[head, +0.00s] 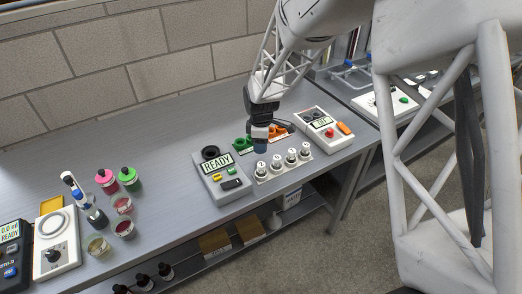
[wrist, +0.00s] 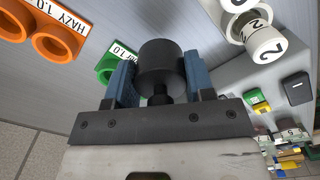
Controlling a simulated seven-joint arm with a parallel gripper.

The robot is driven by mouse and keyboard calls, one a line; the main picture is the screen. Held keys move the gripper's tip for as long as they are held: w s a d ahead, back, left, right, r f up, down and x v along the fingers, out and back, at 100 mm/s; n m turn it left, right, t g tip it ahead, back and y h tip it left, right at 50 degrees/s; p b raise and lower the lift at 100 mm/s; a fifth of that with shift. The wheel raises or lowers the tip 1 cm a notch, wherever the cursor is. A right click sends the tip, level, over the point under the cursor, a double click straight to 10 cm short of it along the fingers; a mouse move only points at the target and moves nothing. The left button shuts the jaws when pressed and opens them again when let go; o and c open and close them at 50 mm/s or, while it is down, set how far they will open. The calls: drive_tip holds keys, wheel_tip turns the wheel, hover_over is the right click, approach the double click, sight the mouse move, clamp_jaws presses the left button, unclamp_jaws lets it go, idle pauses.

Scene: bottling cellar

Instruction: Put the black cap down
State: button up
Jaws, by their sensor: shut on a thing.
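My gripper (head: 260,145) is over the grey bench, just behind a row of small numbered bottles. In the wrist view its two blue fingers (wrist: 158,82) are shut on the black cap (wrist: 161,58), a dark cylinder with a narrower stem on the gripper side. The cap is hard to make out in the head view, hidden by the fingers. Whether it touches the bench cannot be told.
Green rings (head: 241,143) and an orange holder (head: 280,131) labelled HAZY 1.0 stand close by. White-capped bottles (head: 276,162) stand in front on a pale rack. A READY device (head: 222,178) is left; another device (head: 323,130) is right. Bare bench (head: 165,150) lies left.

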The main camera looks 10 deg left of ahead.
sight(261, 157)
drive_tip(key=shift+f, duration=0.1)
drive_tip(key=shift+f, duration=1.75)
drive_tip(key=shift+f, duration=0.1)
drive_tip(key=o, duration=0.9)
wheel_tip(261, 157, up, 12)
drive_tip(key=shift+r, duration=0.1)
drive_tip(key=shift+d+r, duration=0.1)
